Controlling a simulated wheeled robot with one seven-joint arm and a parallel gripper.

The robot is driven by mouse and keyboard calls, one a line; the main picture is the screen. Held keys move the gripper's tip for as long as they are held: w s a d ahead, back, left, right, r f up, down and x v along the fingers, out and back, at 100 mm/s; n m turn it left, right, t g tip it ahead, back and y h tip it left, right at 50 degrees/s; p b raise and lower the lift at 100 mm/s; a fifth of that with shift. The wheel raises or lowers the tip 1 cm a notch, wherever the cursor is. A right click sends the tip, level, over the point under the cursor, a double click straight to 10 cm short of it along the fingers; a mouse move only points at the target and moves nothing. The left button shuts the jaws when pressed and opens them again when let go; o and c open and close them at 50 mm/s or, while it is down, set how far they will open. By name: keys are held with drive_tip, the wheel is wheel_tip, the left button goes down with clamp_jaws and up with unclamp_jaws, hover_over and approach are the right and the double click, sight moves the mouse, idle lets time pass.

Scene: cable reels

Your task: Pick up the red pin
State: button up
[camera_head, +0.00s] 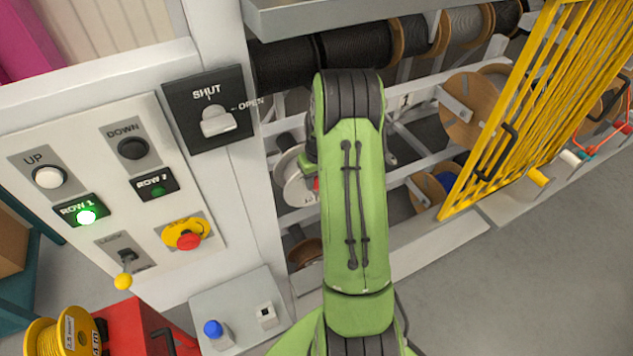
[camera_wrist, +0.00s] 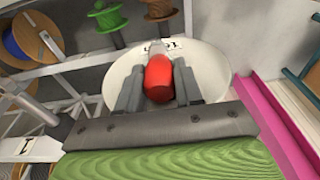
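The red pin (camera_wrist: 158,80) is in the middle of the wrist view, in front of a white reel's round face; its far end is pale. My gripper (camera_wrist: 160,68) has one grey finger on each side of the pin's red body. The fingers lie very close to it, and I cannot tell whether they touch or press on it. In the head view, a small red bit of the pin (camera_head: 316,184) shows at the left edge of my green arm, by the white reel (camera_head: 295,180). My gripper is hidden behind the arm there.
The rack holds black cable reels (camera_head: 355,45) on top and wooden reels (camera_head: 468,105) below. A yellow gate (camera_head: 515,105) stands at the right. A control panel (camera_head: 110,190) is at the left. In the wrist view, a magenta strip (camera_wrist: 275,130) runs close on the right.

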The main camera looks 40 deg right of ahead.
drive_tip(key=c, duration=0.3)
wheel_tip(320, 180, up, 10)
drive_tip(key=shift+c, duration=0.2)
